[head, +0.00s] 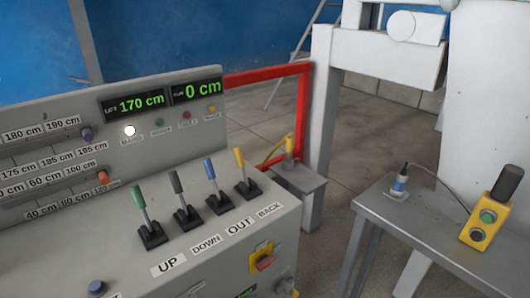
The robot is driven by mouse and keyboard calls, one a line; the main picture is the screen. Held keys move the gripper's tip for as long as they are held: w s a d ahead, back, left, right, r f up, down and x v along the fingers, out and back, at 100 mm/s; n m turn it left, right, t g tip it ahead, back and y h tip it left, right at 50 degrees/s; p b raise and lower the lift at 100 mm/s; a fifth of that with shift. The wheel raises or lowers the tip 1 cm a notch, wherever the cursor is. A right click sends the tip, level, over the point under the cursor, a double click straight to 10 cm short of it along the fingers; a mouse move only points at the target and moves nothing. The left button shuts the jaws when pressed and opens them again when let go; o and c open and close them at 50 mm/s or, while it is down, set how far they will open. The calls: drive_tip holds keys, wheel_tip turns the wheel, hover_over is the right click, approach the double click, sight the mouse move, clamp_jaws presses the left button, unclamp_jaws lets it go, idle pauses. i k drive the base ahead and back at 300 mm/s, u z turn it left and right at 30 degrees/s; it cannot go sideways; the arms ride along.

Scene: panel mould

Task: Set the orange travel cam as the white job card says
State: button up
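The orange travel cam (102,176) sits at the right end of the lower slotted scale on the grey control panel (195,135), at the left of the head view. The labels around it read 60 cm and 100 cm above, and 40 cm, 80 cm and 120 cm below. It is nearest the 120 cm label, which it partly crowds. The scale's left end is cut off by the picture edge. I see no white job card in this view. My gripper is not in view.
A purple cam (86,133) is on the upper scale. Several levers stand below, the green one (138,198) leftmost. A yellow button box (491,212) is on a table at right.

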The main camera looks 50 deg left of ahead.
sight(102, 174)
drive_tip(key=u, duration=3)
drive_tip(key=i, duration=0.6)
drive_tip(key=u, duration=1.7)
